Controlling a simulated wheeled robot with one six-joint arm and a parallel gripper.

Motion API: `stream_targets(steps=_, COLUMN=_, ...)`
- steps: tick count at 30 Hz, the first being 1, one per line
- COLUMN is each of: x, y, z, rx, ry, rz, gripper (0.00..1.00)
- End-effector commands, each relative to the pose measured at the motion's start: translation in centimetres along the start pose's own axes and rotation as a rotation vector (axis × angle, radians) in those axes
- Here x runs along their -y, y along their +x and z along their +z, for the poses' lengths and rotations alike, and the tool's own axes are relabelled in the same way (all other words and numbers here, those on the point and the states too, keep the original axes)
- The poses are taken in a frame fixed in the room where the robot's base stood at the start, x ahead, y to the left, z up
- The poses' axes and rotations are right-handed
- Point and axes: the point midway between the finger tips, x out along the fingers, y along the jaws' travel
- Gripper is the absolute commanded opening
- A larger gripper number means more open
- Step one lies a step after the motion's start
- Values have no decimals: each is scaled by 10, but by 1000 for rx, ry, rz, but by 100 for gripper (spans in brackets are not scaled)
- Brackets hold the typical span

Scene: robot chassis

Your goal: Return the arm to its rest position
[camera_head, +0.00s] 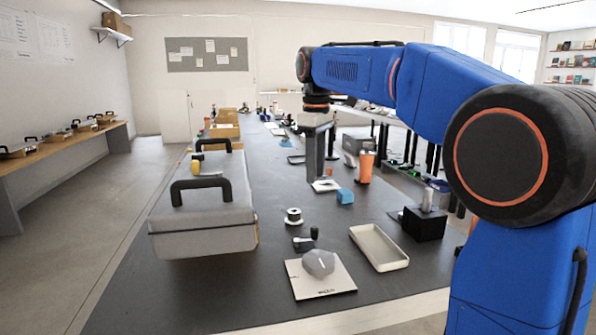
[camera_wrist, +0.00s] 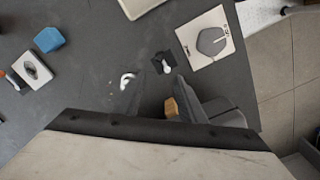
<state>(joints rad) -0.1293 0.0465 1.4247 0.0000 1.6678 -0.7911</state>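My blue arm (camera_head: 355,72) reaches in from the right, with its upper part roughly level above the dark table. My gripper (camera_head: 318,180) hangs straight down from its end, over the middle of the table. In the wrist view my gripper (camera_wrist: 155,88) has its two dark fingers apart. I see nothing held between them. The fingertips appear above the tabletop; their exact height is hard to judge.
A grey case (camera_head: 205,222) with black handles stands left. A white tray (camera_head: 379,248), a grey stone-like piece (camera_head: 319,263) on a white plate (camera_head: 325,287), a spool (camera_head: 293,217), a blue block (camera_head: 345,196), an orange cup (camera_head: 365,167) and a black box (camera_head: 424,223) lie around.

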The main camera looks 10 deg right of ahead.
Motion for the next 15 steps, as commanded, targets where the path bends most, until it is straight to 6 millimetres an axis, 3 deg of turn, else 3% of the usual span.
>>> stream_targets(steps=7, x=27, y=12, z=39, rx=-39, ry=113, rz=36, gripper=37)
stream_targets(steps=15, x=71, y=46, z=97, rx=-106, ry=301, rz=87, gripper=37)
